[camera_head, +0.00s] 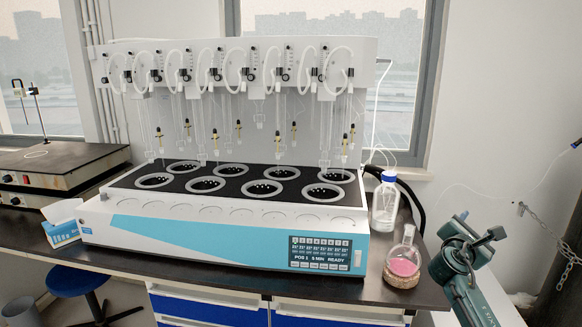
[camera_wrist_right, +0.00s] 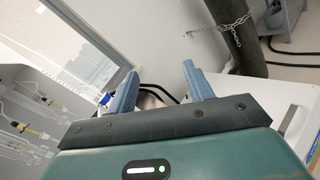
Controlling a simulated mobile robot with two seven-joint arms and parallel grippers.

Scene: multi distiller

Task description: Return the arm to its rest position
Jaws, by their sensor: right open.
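My right gripper (camera_head: 478,227) is at the lower right of the head view, just right of the table's front corner. In the right wrist view its two blue-grey fingers (camera_wrist_right: 160,72) stand apart with nothing between them. It is open and empty. The round flask with pink liquid (camera_head: 403,266) sits upright on a cork ring at the right end of the bench, left of my gripper and apart from it. My left gripper is in neither view.
The multi distiller (camera_head: 225,240) fills the middle of the dark bench, with several ringed wells and hanging glass tubes. A clear bottle (camera_head: 384,205) stands at its right end. Hot plates (camera_head: 60,165) and a tissue box (camera_head: 62,232) are on the left. A chain (camera_head: 540,222) hangs at right.

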